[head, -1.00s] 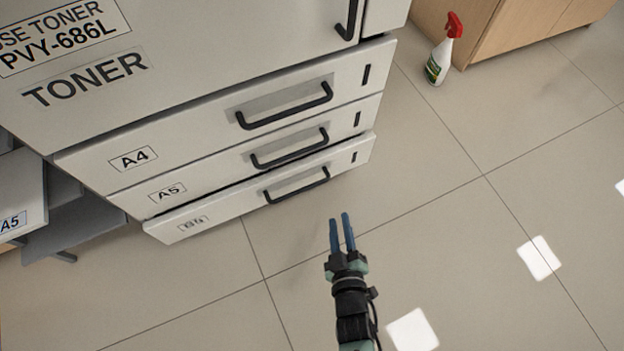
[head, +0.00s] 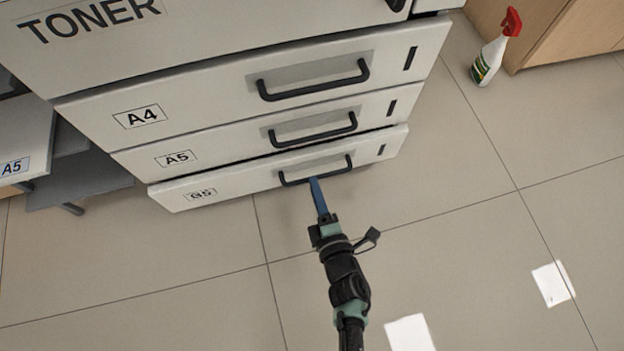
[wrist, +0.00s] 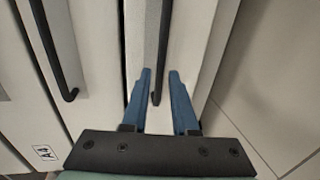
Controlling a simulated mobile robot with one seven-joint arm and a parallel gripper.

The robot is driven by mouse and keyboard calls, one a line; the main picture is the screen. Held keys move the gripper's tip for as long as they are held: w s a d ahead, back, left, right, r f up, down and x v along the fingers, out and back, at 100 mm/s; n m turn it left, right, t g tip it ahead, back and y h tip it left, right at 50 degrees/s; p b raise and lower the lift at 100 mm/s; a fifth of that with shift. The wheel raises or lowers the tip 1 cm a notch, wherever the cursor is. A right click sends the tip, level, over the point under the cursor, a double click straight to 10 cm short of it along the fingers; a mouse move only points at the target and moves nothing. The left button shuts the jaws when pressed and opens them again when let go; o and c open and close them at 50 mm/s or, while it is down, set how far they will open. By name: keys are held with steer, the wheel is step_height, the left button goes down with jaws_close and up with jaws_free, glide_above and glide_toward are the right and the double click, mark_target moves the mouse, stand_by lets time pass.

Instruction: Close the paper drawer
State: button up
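The bottom drawer (head: 225,188) of the grey-white cabinet stands slightly out, with a dark gap above its front. Its small label is too blurred to read surely. Its black bar handle (head: 330,172) also shows in the wrist view (wrist: 163,45). The A5 drawer (head: 225,150) and A4 drawer (head: 210,105) above it look flush. My gripper (head: 314,180) is at the bottom drawer's handle, its blue fingers pointing at the front. In the wrist view my gripper (wrist: 160,74) is open, with the lower end of the handle between the fingers, apparently clear of both.
A spray bottle (head: 490,50) with a red head stands on the floor by a wooden cabinet (head: 560,35) at the upper right. Grey shelves or trays (head: 80,185) jut out left of the drawers.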

steer(key=shift+b+x, duration=0.55)
steer(key=shift+x, duration=1.45)
steer(key=shift+c, duration=0.3)
jaws_close()
